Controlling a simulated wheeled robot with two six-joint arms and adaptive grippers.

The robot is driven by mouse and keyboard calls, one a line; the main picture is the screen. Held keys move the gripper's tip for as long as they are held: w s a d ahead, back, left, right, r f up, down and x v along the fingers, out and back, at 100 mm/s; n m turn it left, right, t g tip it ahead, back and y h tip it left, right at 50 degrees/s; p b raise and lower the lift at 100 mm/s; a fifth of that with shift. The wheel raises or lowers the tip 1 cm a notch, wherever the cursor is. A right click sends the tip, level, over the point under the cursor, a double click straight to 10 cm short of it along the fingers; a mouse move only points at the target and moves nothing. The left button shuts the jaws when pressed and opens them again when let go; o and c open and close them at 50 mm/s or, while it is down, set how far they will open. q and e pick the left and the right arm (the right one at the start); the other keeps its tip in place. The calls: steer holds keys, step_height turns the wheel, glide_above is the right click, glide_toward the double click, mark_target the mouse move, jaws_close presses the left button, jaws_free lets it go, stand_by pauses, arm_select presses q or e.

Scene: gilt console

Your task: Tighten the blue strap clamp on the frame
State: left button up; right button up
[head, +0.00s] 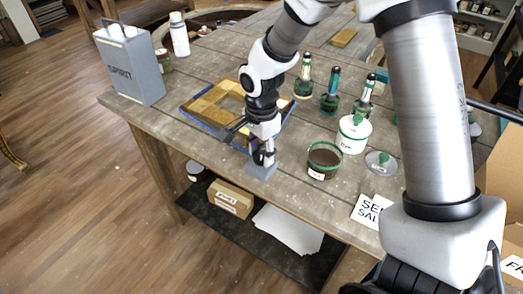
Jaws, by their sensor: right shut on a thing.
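A gilt frame (211,104) lies flat on the grey plank table, left of my right arm. A blue strap (196,120) runs along its outer edges; my right arm hides part of its right side. My right gripper (263,158) points down at the table's front edge, just in front of the frame's near corner. It is shut on a small grey block (262,171); the fingers cover its top. I cannot tell whether this block belongs to the strap clamp. My left gripper is not in view.
A grey SPIRIT can (130,66) and a white bottle (180,36) stand at the left. Green-capped bottles (303,78), a white pot (352,136) and an open brown jar (324,161) stand right of my gripper. A paper sign (369,210) lies near the front edge.

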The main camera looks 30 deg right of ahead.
mark_target(261, 155)
steer(key=o, duration=1.1)
steer(key=shift+o, duration=0.2)
step_height(261, 155, up, 12)
